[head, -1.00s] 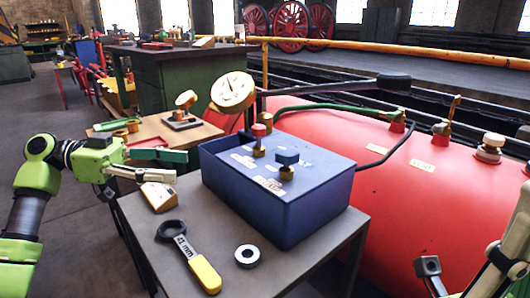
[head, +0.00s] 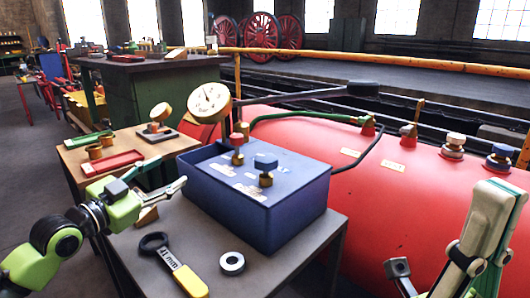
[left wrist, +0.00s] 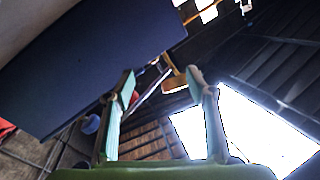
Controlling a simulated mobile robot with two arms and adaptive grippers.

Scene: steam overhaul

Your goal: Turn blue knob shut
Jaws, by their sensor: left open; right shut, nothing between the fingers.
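A blue knob (head: 265,165) stands on a brass stem on top of the blue box (head: 258,218), beside a red knob (head: 236,141). Another blue knob (head: 500,155) sits on the red boiler (head: 400,205) at the far right. My left gripper (head: 182,187) is open and empty, low beside the box's left side. In the left wrist view its two fingers (left wrist: 158,85) stand apart, with the dark blue box wall (left wrist: 90,60) at upper left. My right gripper (head: 492,205) is shut and empty at the right edge, in front of the boiler, well apart from the box.
A yellow-handled wrench (head: 178,268) and a metal ring (head: 232,263) lie on the grey table before the box. A pressure gauge (head: 208,102) stands behind the box. A wooden table (head: 70,158) with red and green trays is at left.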

